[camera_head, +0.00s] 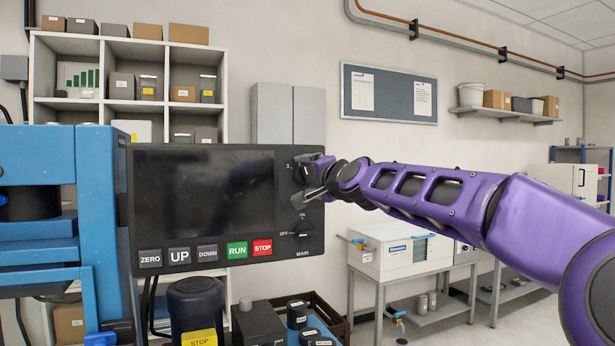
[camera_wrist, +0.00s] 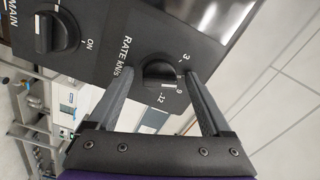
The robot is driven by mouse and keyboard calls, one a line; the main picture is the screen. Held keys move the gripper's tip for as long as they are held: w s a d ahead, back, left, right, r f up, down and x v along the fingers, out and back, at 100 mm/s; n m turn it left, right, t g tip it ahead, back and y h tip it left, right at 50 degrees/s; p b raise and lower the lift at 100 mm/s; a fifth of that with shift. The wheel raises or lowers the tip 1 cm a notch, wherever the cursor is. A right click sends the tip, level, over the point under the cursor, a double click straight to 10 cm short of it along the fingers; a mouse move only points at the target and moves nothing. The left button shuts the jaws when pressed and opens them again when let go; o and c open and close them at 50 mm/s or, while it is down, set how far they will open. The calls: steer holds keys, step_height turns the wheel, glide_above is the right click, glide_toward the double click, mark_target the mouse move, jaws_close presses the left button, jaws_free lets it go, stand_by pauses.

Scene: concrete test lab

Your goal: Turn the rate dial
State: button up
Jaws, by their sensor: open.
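The rate dial (camera_wrist: 160,75) is a black round knob with a raised grip bar, labelled RATE kN/s, on the dark control panel (camera_head: 141,200). In the wrist view it sits between the two fingers of my gripper (camera_wrist: 154,76). The fingers are apart, one on each side of the knob; I cannot tell whether either touches it. Scale marks such as 3 and 12 show beside the knob. In the head view my gripper (camera_head: 307,177) is at the panel's upper right and largely hides the dial.
The MAIN switch (camera_head: 304,235) is below the dial, also seen in the wrist view (camera_wrist: 58,33). A dark screen (camera_head: 204,195) fills the panel's middle, with buttons ZERO, UP, DOWN, RUN (camera_head: 237,250) and STOP (camera_head: 262,248) beneath. A blue machine frame (camera_head: 98,220) stands left.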

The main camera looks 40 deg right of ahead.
jaws_close()
stand_by(0.4)
steer(key=shift+n+b, duration=0.9)
steer(key=shift+n, duration=0.5)
steer(key=n, duration=0.5)
jaws_free()
